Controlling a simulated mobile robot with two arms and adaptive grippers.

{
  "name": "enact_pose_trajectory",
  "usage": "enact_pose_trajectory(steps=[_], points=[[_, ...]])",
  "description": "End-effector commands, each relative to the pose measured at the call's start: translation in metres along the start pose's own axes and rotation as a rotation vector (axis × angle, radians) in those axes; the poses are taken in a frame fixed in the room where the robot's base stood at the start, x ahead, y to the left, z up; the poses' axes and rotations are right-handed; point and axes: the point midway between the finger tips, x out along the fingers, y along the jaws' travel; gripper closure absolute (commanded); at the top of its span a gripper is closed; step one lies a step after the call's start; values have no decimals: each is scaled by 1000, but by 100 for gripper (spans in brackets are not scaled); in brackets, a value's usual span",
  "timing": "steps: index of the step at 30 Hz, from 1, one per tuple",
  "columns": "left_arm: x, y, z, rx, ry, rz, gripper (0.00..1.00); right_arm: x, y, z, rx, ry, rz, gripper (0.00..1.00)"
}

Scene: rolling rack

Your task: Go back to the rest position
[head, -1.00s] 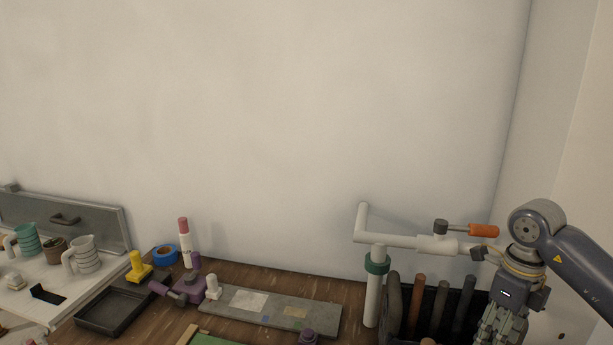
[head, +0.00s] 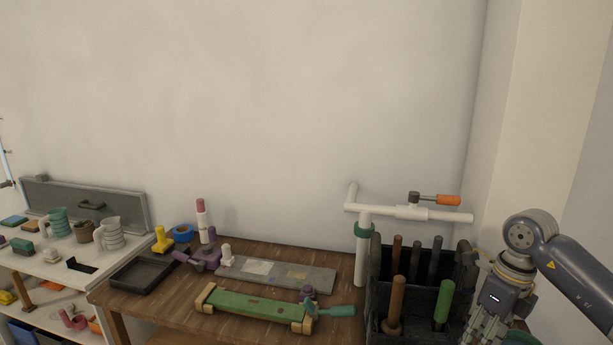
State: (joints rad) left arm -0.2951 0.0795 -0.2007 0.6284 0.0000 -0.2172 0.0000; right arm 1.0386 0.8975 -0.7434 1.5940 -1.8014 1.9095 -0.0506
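My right gripper (head: 487,328) hangs at the lower right, pointing down, its fingertips cut off by the bottom edge. I cannot tell if it is open or shut. It appears to the right of a black tool holder (head: 375,300) and overlaps its right side in the picture. My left gripper is not in view. A white pipe (head: 440,215) with an orange-handled valve (head: 447,200) stands behind the holder, apart from my gripper in the picture.
A wooden bench (head: 180,306) carries a green block (head: 255,306), a grey board (head: 318,278), a black tray (head: 120,277) and a purple clamp (head: 207,260). A rack (head: 60,270) with mugs stands at the left. A wall closes off the back; a corner lies at right.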

Motion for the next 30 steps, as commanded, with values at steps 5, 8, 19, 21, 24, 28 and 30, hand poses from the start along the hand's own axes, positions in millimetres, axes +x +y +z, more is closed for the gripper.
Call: enact_pose_trajectory(steps=[5, 8, 19, 21, 24, 28, 30], points=[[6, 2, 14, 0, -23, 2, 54, 34, 24, 23, 5, -69, 141, 51], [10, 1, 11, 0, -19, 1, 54, 54, 42, 39, 21, -123, 246, 51], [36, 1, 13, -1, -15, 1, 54, 158, 122, 133, 433, -478, 926, 51], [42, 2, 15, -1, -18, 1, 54, 186, 119, 150, 638, -564, 1075, 51], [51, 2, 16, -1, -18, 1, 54, 239, 98, 159, 988, -664, 1233, 51], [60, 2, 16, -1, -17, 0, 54, 322, 63, 140, 1448, -739, 1317, 51], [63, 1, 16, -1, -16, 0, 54, 365, 50, 120, 1657, -754, 1319, 51]])
